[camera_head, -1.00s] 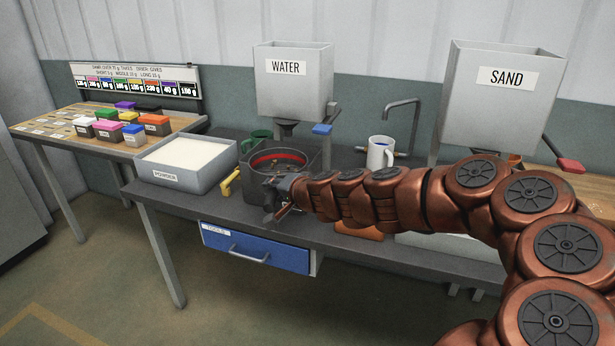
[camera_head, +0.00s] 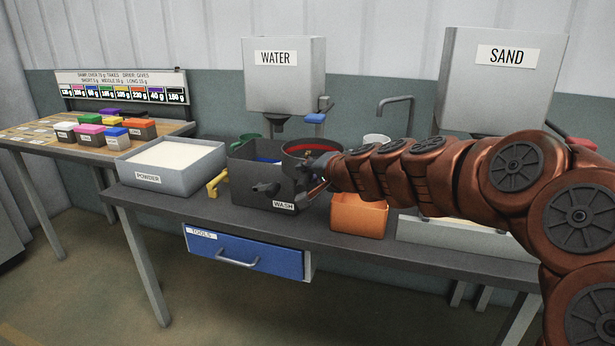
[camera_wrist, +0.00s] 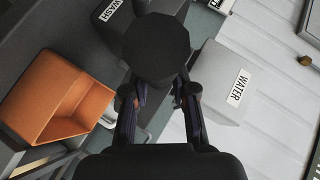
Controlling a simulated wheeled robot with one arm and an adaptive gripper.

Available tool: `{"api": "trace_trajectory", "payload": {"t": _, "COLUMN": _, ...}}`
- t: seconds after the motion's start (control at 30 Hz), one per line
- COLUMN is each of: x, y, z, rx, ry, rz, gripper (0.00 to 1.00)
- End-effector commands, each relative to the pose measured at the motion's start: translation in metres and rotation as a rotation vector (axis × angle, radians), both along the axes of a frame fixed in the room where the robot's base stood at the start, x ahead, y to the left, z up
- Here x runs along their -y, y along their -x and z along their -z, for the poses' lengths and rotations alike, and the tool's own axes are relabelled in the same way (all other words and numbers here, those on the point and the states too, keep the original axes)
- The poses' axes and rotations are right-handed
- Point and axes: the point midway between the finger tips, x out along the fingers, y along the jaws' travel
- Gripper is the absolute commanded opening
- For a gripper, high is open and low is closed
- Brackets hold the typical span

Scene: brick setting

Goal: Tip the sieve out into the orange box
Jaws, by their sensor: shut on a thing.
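My gripper (camera_head: 318,178) is shut on the sieve (camera_head: 296,147), a dark round pan with a red band inside its rim. The sieve is held above the right part of the dark wash box (camera_head: 262,190), clear of the orange box. In the wrist view, the sieve's dark faceted body (camera_wrist: 155,48) is just beyond my fingers (camera_wrist: 158,92). Its contents are not clear. The orange box (camera_head: 358,217) stands on the bench right of the wash box, partly behind my arm. The wrist view shows it open (camera_wrist: 52,100) at the left.
The grey powder box (camera_head: 172,168) stands left of the wash box, with a yellow handle (camera_head: 217,184) between. The water hopper (camera_head: 284,80) and sand hopper (camera_head: 500,85) hang behind. A white mug (camera_head: 376,140) and tap (camera_head: 396,100) are behind my arm.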

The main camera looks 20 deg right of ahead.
Motion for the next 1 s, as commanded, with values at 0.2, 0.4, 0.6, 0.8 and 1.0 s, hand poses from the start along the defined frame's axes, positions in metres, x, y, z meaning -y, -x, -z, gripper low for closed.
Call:
{"api": "trace_trajectory", "payload": {"t": 0.2, "x": 0.006, "y": 0.0, "z": -0.004, "rx": 0.002, "ry": -0.043, "rz": 0.002, "gripper": 0.0}}
{"api": "trace_trajectory", "payload": {"t": 0.4, "x": 0.009, "y": 0.0, "z": -0.006, "rx": 0.002, "ry": -0.085, "rz": -0.001, "gripper": 0.0}}
{"api": "trace_trajectory", "payload": {"t": 0.6, "x": 0.014, "y": 0.0, "z": -0.008, "rx": 0.003, "ry": -0.128, "rz": 0.001, "gripper": 0.0}}
{"api": "trace_trajectory", "payload": {"t": 0.8, "x": 0.018, "y": 0.0, "z": -0.009, "rx": 0.004, "ry": -0.166, "rz": 0.002, "gripper": 0.0}}
{"api": "trace_trajectory", "payload": {"t": 1.0, "x": 0.022, "y": 0.0, "z": -0.007, "rx": 0.003, "ry": -0.204, "rz": 0.001, "gripper": 0.0}}
